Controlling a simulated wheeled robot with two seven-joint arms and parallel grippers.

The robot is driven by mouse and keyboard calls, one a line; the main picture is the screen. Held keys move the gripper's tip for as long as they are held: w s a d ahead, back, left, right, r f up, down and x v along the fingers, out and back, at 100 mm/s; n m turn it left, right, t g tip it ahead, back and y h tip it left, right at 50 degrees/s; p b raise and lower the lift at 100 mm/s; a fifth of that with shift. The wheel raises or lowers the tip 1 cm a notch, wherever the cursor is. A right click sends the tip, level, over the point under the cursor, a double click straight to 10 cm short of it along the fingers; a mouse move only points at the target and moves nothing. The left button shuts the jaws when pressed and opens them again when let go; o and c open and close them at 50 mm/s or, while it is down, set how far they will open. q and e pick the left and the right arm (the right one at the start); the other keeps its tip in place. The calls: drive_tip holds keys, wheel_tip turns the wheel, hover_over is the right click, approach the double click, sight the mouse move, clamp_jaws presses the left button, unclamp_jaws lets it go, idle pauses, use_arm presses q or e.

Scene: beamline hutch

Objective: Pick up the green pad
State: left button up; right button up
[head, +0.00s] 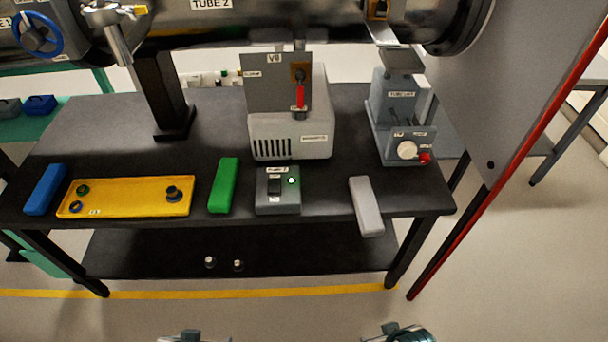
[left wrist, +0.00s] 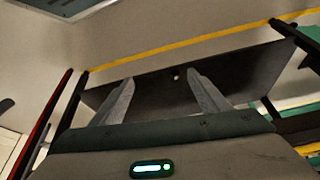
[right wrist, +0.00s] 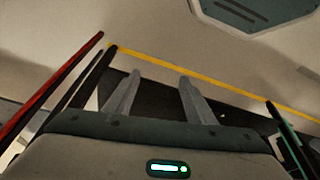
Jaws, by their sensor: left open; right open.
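The green pad (head: 223,185) lies flat on the black table, between the yellow tray and the small grey switch box. Nothing covers it in the head view. My left gripper (left wrist: 160,90) is open and empty in the left wrist view, with the table's lower shelf beyond its fingers. My right gripper (right wrist: 158,88) is open and empty in the right wrist view, also with the lower shelf beyond. In the head view only parts of my arms show at the bottom edge, well in front of and below the pad. Neither wrist view shows the pad.
The yellow tray (head: 130,205) with small rings, a blue pad (head: 45,189), the switch box (head: 278,190) and a grey pad (head: 366,206) lie along the front of the black table (head: 212,125). A pump unit (head: 290,137) stands behind. A red-edged panel (head: 520,100) rises at right.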

use_arm(q)
wheel_tip(320, 180, up, 7)
drive_tip(key=w+t+p, duration=0.1)
drive_tip(key=w, duration=0.1)
use_arm(e)
drive_tip(key=s+f+g, duration=0.1)
drive_tip(key=s+f, duration=0.3)
drive_tip(key=f, duration=0.8)
drive_tip(key=s+f, duration=0.4)
drive_tip(key=f, duration=0.8)
use_arm(q)
drive_tip(key=w+r+t, duration=0.4)
drive_tip(key=w, duration=0.5)
drive_tip(key=w+r+t+h, duration=0.1)
drive_tip(key=w+r+t, duration=0.2)
drive_tip(key=w, duration=0.7)
drive_tip(key=shift+r+n+t, duration=0.3)
drive_tip(key=shift+r+t, duration=0.1)
drive_tip(key=shift+r, duration=0.4)
use_arm(e)
drive_tip(key=s+d+f, duration=0.2)
drive_tip(key=s+f, duration=0.5)
drive_tip(key=s, duration=0.2)
drive_tip(key=shift+s+f+n, duration=0.15)
drive_tip(key=shift+f+n, duration=0.1)
drive_tip(key=shift+n, duration=0.05)
